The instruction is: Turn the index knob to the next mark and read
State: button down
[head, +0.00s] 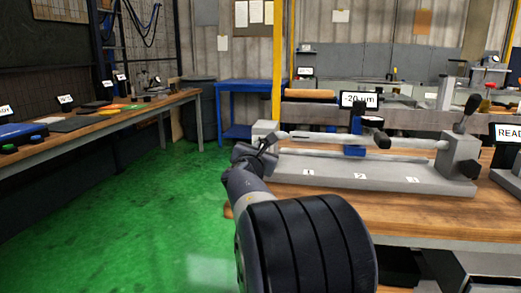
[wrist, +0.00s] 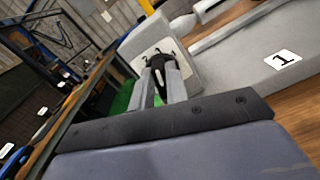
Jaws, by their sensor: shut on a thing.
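The index knob (wrist: 158,62) is a small black knob in the wrist view, in front of a pale plate with dark marks on the left end block (wrist: 177,39) of the grey fixture. My gripper (wrist: 160,82) is shut on the knob, one finger on each side. Which mark the knob points to is hard to tell. In the head view my gripper (head: 262,150) is at the left end of the fixture (head: 370,176), and the knob is too small to make out. A display (head: 360,100) above the fixture reads -20 µm.
A thin bar (head: 355,138) spans the fixture between its end blocks. Labels 1, 2 and 3 are on the fixture's base. A sign starting "READ" (head: 508,132) stands at the right edge. Green floor (head: 150,210) lies open to the left, before a side bench (head: 100,118).

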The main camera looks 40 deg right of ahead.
jog(key=shift+f+b, duration=0.15)
jog(key=shift+b, duration=0.15)
jog(key=shift+m, duration=0.5)
jog(key=c, duration=1.4)
grip_release()
jog(key=shift+s, duration=0.1)
jog(key=v, duration=1)
jog(key=shift+s+a+p, duration=0.25)
jog(key=shift+a+p, duration=0.05)
jog(key=shift+p, duration=0.1)
